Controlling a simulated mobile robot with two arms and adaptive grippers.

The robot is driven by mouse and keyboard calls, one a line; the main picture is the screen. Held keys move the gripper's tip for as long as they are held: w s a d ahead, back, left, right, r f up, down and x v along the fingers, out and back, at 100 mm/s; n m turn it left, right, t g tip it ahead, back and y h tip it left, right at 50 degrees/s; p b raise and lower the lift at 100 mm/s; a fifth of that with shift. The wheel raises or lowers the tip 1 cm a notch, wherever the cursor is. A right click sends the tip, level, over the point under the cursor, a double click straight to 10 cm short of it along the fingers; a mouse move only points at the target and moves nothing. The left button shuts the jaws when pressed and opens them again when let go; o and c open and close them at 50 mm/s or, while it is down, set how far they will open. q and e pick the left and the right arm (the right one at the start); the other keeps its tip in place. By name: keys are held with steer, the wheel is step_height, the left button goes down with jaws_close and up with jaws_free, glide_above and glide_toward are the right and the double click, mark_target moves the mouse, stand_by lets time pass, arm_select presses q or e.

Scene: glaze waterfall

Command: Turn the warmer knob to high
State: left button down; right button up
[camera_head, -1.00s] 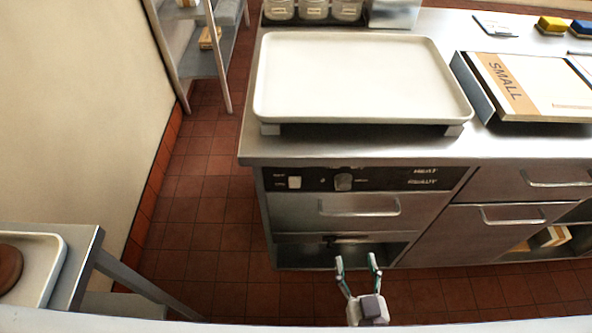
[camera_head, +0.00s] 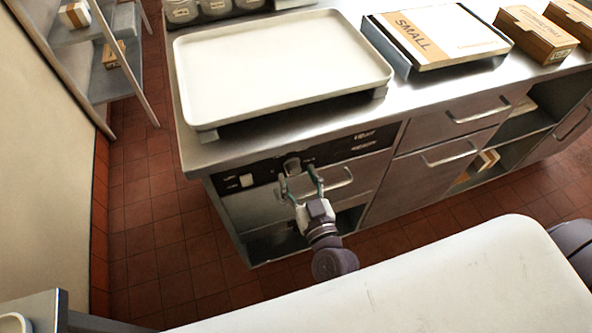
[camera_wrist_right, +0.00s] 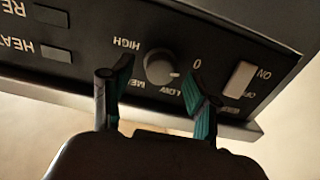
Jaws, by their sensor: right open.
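The warmer knob (camera_head: 291,165) is a small round grey knob on the black control panel (camera_head: 330,152) at the front of the steel counter. In the right wrist view the knob (camera_wrist_right: 162,67) has a light pointer mark on its right side, facing the area between the 0 and LOW labels. HIGH is printed at its upper left. My right gripper (camera_head: 302,185) is open just in front of the knob. In the wrist view its two fingertips (camera_wrist_right: 158,85) are on either side of the knob, with no visible contact. My left gripper is not in view.
A white switch (camera_head: 247,180) is beside the knob on the panel. A drawer handle (camera_head: 338,181) is just below and right. A large white tray (camera_head: 280,62) sits on the counter above, and a box marked SMALL (camera_head: 425,35) lies to its right.

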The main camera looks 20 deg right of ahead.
steer(key=shift+w, duration=0.8)
jaws_close()
